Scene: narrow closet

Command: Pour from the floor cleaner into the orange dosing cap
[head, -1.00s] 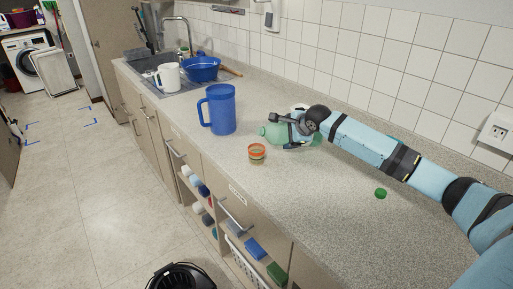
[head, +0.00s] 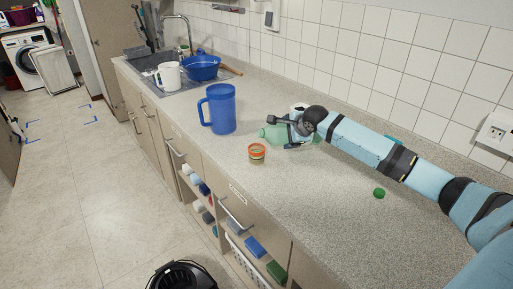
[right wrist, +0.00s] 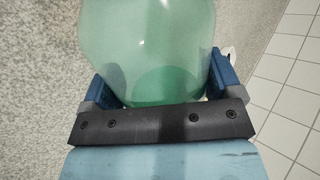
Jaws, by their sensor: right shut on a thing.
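The floor cleaner is a translucent green bottle (head: 272,133). My right gripper (head: 290,130) is shut around its body over the counter. The bottle lies tipped over, close to level, with its neck end toward the left. In the right wrist view the green bottle (right wrist: 150,45) fills the space between the two blue fingers (right wrist: 160,80), with darker green liquid inside. The orange dosing cap (head: 257,152) stands on the counter just below and left of the bottle's neck, apart from it. I see no stream between them. My left gripper is not in view.
A blue pitcher (head: 219,109) stands left of the dosing cap. A green screw cap (head: 379,193) lies on the counter at right. A white mug (head: 168,76) and blue basin (head: 202,68) are by the sink.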

